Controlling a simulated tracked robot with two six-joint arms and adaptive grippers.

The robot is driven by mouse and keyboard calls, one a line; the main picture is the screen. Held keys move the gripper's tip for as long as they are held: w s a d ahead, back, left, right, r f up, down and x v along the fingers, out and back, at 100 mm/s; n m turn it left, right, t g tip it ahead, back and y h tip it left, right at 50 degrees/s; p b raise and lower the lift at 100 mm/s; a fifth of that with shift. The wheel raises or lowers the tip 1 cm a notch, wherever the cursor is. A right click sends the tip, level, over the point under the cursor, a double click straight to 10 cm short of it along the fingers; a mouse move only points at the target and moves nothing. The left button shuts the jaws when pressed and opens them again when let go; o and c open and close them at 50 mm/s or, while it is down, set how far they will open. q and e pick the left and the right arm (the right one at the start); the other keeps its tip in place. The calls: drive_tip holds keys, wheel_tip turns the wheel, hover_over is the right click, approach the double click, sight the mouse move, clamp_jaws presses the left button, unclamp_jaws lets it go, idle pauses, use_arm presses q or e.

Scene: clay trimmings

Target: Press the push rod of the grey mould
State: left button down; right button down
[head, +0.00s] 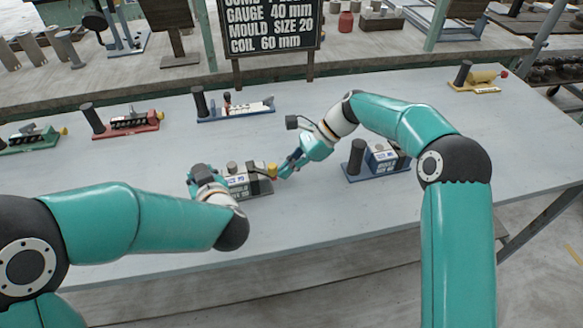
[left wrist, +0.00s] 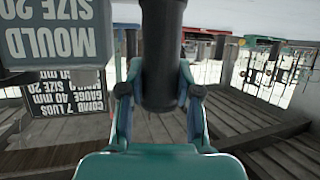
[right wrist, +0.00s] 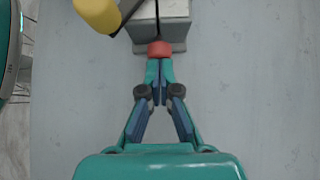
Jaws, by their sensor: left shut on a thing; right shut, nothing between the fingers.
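The grey mould (head: 262,187) stands near the middle of the table, with lettering on its block; the lettered block shows upside down in the left wrist view (left wrist: 60,40). My left gripper (head: 203,176) is at its left end, shut on the mould's dark upright post (left wrist: 162,55). My right gripper (head: 284,170) is at its right end, shut and empty. In the right wrist view its fingertips (right wrist: 158,70) meet the red end of the push rod (right wrist: 160,48); whether they touch or only overlap I cannot tell. A yellow knob (right wrist: 98,14) is beside the rod.
Red (head: 125,124), green (head: 30,140) and yellow (head: 482,78) moulds and another blue-based one (head: 235,106) stand farther out. A dark sign (head: 268,30) rises at the back. The table front is clear.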

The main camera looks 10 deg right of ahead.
use_arm(q)
drive_tip(key=shift+d+f, duration=0.2)
use_arm(e)
drive_tip(key=shift+s+a, duration=0.1)
drive_tip(key=shift+a, duration=0.1)
drive_tip(key=v, duration=1)
drive_tip(key=shift+d, duration=0.25)
use_arm(q)
drive_tip(key=shift+a, duration=0.1)
use_arm(e)
drive_tip(key=shift+f, duration=0.1)
use_arm(q)
drive_tip(key=c, duration=0.7)
unclamp_jaws()
drive_tip(key=shift+c, duration=0.2)
drive_tip(key=shift+r, duration=0.1)
